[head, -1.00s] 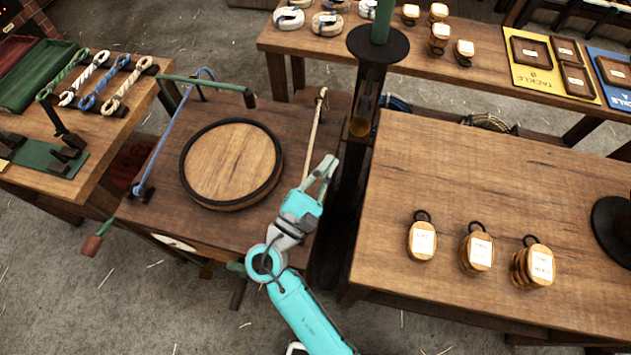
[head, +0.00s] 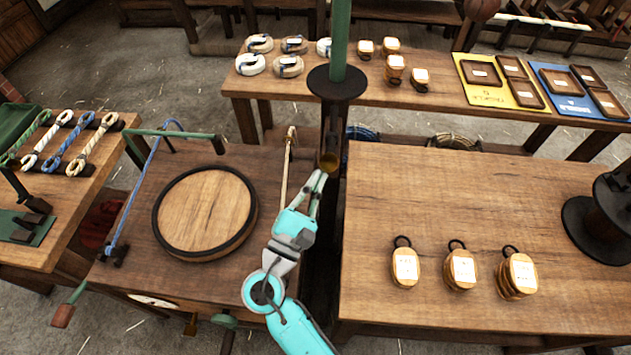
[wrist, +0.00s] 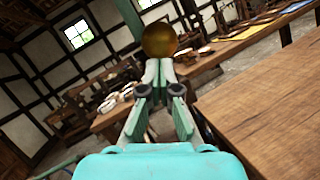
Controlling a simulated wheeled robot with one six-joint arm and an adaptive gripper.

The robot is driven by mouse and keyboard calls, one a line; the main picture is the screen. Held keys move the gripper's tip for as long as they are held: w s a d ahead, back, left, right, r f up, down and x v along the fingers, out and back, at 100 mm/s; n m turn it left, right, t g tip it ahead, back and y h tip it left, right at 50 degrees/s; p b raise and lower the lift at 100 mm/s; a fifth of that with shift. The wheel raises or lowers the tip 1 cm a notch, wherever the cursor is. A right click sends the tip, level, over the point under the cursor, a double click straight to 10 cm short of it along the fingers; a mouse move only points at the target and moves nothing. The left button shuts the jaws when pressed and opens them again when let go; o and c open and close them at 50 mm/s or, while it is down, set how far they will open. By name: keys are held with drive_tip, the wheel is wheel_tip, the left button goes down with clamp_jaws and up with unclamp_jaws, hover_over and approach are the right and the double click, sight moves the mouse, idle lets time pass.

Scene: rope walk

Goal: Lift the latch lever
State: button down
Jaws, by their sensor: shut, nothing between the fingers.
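The latch lever (head: 332,128) is a dark bar on the front of the dark post below the round black plate, with a brass ball knob (head: 329,160) at its lower end. In the wrist view the brass knob (wrist: 159,41) sits right beyond my fingertips, top centre. My gripper (head: 321,177) is shut and empty, its tips just below the knob in the head view. It also shows in the wrist view (wrist: 158,72). Whether the tips touch the knob I cannot tell. The rest of the lever is hidden behind the knob in the wrist view.
A green pole (head: 340,45) rises above the black plate (head: 337,83). A table with several tagged blocks (head: 462,268) stands close on the right. A bench with a round wooden lid (head: 205,212) and upright rope stands close on the left. My arm passes between them.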

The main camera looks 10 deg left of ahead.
drive_tip(key=w+r+n+g+y, duration=0.1)
drive_tip(key=w+r+g, duration=0.3)
drive_tip(key=r, duration=0.4)
drive_tip(key=shift+r+n+g+y, duration=0.15)
drive_tip(key=shift+n+g+y, duration=0.25)
drive_tip(key=shift+n+g, duration=0.2)
drive_tip(key=shift+w+r, duration=0.1)
drive_tip(key=shift+r, duration=0.05)
